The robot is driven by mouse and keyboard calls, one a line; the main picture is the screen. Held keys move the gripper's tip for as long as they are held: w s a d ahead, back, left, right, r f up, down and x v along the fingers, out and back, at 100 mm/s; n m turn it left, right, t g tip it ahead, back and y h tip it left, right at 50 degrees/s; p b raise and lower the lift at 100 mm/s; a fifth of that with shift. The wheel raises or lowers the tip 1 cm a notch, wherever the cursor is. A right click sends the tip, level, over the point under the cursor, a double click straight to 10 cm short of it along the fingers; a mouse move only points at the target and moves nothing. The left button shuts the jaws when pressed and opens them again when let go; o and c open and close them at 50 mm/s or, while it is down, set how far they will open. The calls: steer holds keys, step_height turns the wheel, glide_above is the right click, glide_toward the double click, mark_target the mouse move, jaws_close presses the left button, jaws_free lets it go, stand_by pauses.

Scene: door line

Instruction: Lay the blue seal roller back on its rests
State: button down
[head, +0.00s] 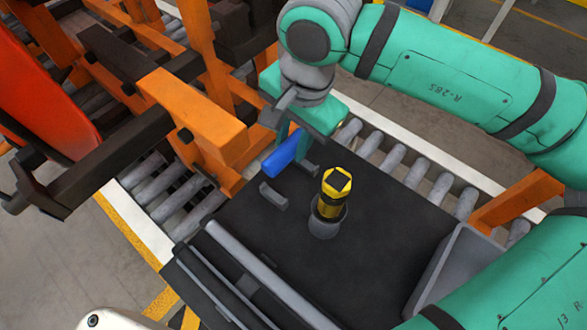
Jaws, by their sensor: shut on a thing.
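The blue seal roller (279,160) is in my gripper (292,145), at the far edge of the dark work surface. The jaws are shut on it, and they partly cover its right end. Two small grey rests stand on the dark surface: the nearer one (273,196) is fully in view and empty, and the farther one (310,169) shows just below and right of the roller. The roller appears beside and behind the rests, apart from the near one. How high it is above the surface I cannot tell.
A yellow and black object (335,190) stands upright in a grey cup (326,226) close to the rests. A long grey bar (262,270) lies along the front left. A grey bin (452,268) is at right. Orange frames (205,122) and conveyor rollers (440,188) lie beyond.

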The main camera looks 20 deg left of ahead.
mark_target(293, 155)
step_height(293, 155, down, 4)
steer(key=shift+d+r, duration=0.1)
steer(key=shift+d, duration=0.05)
steer(key=shift+f, duration=2.8)
steer(key=shift+f, duration=0.15)
steer(key=c, duration=1.4)
jaws_free()
steer(key=r, duration=0.3)
steer(key=d+r, duration=0.1)
steer(key=r, duration=0.3)
steer(key=s+r, duration=0.1)
steer(key=r, duration=0.2)
steer(key=shift+s+d+r, duration=0.1)
steer(key=shift+d+r, duration=0.1)
steer(key=shift+r, duration=0.1)
steer(key=shift+f, duration=0.15)
